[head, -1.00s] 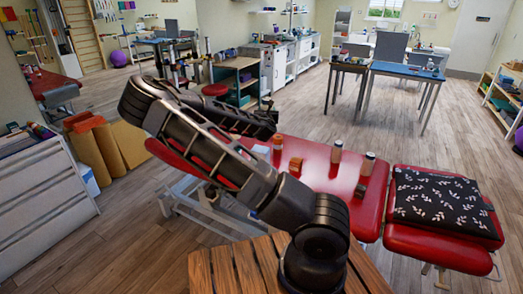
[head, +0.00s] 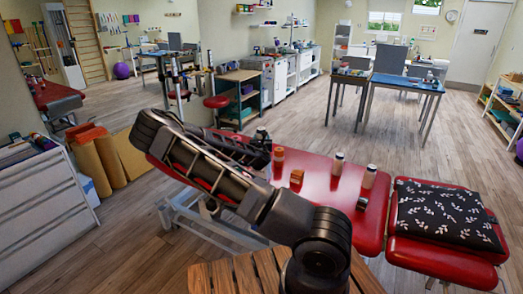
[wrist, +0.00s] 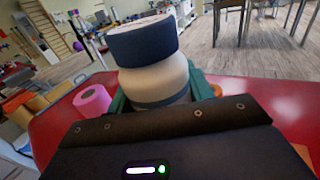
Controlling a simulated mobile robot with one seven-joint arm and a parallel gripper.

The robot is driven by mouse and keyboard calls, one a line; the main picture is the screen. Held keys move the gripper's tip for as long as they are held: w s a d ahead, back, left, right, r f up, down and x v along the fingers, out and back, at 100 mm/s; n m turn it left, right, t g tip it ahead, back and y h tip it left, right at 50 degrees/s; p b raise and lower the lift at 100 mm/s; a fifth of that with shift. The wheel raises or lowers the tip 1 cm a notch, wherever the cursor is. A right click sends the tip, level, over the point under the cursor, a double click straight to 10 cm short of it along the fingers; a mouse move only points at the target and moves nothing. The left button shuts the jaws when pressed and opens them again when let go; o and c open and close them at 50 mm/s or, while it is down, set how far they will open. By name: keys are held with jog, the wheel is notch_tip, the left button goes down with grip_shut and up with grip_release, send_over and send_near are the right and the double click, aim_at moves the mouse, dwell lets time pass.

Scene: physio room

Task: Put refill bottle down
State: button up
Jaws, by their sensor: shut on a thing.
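The refill bottle (wrist: 158,75) has a navy cap, a cream body and a dark band low down. In the wrist view it stands between the green finger pads of my gripper (wrist: 155,98), which is shut on it. Its lower end is hidden behind the gripper's dark housing. The red padded treatment table (head: 315,210) lies below and around the gripper; I cannot tell whether the bottle touches it. In the head view my arm reaches over the table's left part and mostly hides the gripper.
A pink roll (wrist: 92,101) lies left of the gripper. A patterned black cushion (head: 446,213) covers the right section.

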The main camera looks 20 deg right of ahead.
jog(key=shift+f, duration=3.05)
jog(key=o, duration=1.1)
jog(key=shift+f, duration=0.1)
